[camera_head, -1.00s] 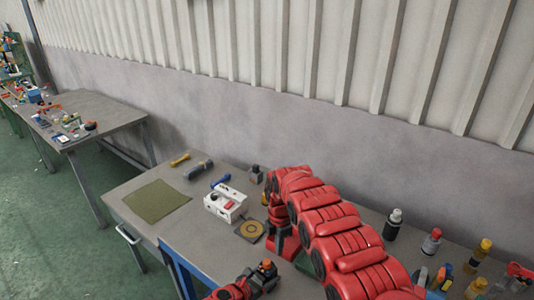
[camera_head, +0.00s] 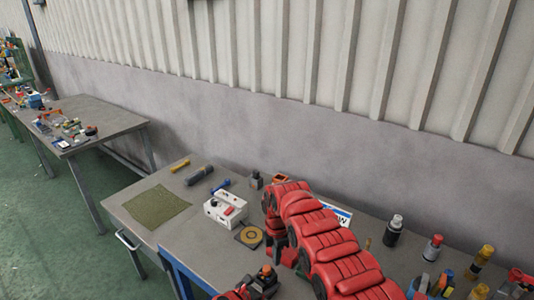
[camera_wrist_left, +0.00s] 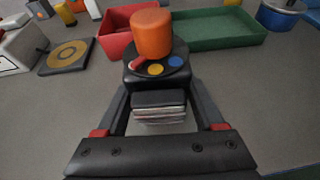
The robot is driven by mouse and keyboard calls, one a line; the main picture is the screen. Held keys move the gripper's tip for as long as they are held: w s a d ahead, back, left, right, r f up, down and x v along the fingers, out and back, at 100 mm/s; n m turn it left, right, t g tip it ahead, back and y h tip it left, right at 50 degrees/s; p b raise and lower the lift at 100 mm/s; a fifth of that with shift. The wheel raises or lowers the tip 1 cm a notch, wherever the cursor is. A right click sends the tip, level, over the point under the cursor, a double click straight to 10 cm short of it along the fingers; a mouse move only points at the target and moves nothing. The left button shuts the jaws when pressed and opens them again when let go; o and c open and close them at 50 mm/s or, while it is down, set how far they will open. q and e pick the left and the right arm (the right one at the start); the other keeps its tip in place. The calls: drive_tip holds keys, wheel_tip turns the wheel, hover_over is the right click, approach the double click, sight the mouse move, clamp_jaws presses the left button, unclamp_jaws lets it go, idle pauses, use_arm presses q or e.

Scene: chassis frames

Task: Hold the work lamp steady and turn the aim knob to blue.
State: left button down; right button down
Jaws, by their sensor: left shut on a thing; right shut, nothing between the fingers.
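The work lamp shows in the left wrist view as a dark body with an orange aim knob (camera_wrist_left: 152,35) on a round black dial (camera_wrist_left: 178,78). The dial has a yellow dot (camera_wrist_left: 155,69) and a blue dot (camera_wrist_left: 175,62). My left gripper (camera_wrist_left: 160,115) is shut on the lamp's block-like lower part. In the head view the lamp's orange top (camera_head: 267,270) stands at my left gripper (camera_head: 258,284). My right gripper (camera_head: 269,240) is shut and empty, partly hidden by its arm, above and apart from the knob.
A red bin (camera_wrist_left: 112,28) and green tray (camera_wrist_left: 215,28) stand just behind the lamp. A ringed pad (camera_head: 249,236), white box (camera_head: 225,210) and green mat (camera_head: 155,206) lie to the left. Bottles (camera_head: 394,230) stand at right, beyond my right arm.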

drive_tip(key=shift+f, duration=1.65)
wheel_tip(320, 180, up, 6)
drive_tip(key=shift+d, duration=0.4)
